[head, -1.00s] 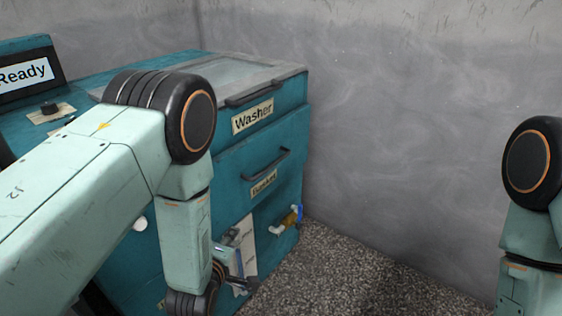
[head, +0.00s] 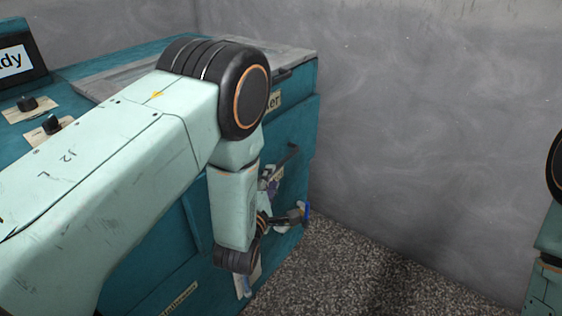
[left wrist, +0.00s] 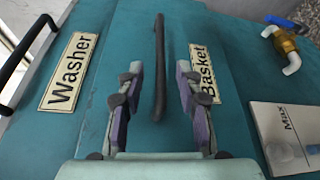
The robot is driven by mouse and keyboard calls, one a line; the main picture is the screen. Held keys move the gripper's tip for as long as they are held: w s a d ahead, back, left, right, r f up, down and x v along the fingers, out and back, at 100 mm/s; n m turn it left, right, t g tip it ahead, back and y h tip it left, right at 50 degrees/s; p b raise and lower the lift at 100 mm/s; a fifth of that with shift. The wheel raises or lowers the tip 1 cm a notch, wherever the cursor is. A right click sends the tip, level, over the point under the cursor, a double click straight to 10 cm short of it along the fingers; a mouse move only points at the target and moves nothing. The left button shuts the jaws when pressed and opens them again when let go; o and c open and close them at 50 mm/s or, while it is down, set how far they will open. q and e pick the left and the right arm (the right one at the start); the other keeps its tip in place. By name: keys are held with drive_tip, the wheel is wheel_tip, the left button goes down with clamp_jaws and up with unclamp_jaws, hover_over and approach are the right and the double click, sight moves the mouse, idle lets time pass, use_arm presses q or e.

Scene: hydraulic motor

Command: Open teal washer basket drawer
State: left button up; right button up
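The teal basket drawer (head: 302,132) is on the front of the teal washer cabinet and looks shut. Its dark bar handle (left wrist: 159,70) shows whole in the left wrist view, beside the "Basket" label (left wrist: 204,72). In the head view only part of the handle (head: 290,157) shows; my left arm hides the rest. My left gripper (left wrist: 160,100) is open, with one finger on each side of the handle's line in the left wrist view. I cannot tell whether the handle is between the fingers or beyond them. My right gripper is not in view.
The "Washer" label (left wrist: 70,72) and a second dark handle (left wrist: 22,62) are above the drawer. A brass valve (left wrist: 285,42) and a "Max" plate (left wrist: 285,135) are below it. The speckled floor (head: 350,265) in front is clear. A grey wall (head: 440,120) stands behind.

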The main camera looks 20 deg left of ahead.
sight(279, 163)
use_arm(q)
drive_tip(key=w, duration=0.2)
drive_tip(key=w+b, duration=0.1)
drive_tip(key=w, duration=0.1)
drive_tip(key=w+b, duration=0.1)
drive_tip(key=w, duration=0.1)
drive_tip(key=shift+w+f, duration=0.25)
drive_tip(key=shift+f, duration=0.1)
drive_tip(key=shift+w+d, duration=0.1)
drive_tip(key=shift+w, duration=0.3)
drive_tip(key=shift+w+r, duration=0.1)
clamp_jaws()
